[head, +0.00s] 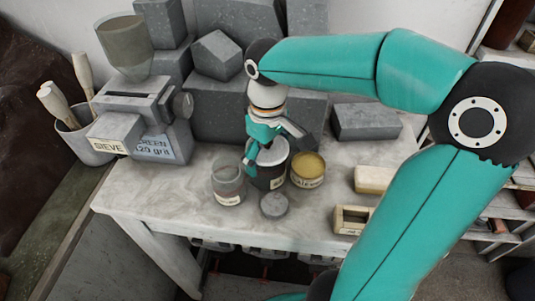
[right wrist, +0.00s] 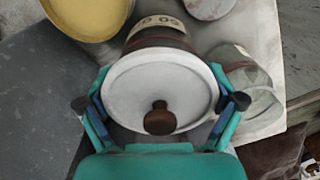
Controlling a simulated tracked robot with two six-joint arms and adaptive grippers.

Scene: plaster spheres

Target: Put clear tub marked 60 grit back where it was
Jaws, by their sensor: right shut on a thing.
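The tub marked 60 grit (right wrist: 160,45) has a pale lid with a dark brown knob, dark contents and a label that shows upside down in the right wrist view. In the head view the tub (head: 268,180) is near the middle of the pale bench top, partly hidden by my right gripper (head: 262,152). In the right wrist view my right gripper (right wrist: 160,102) has one finger on each side of the lid and is shut on the tub. I cannot tell whether its base touches the bench. My left gripper is not in view.
A clear jar (head: 228,184) stands close on the left and a yellow-topped tub (head: 307,170) close on the right. A grey disc (head: 273,205) lies in front. The sieve machine (head: 145,125) stands left; grey blocks (head: 366,121) stand behind. The front left bench top is clear.

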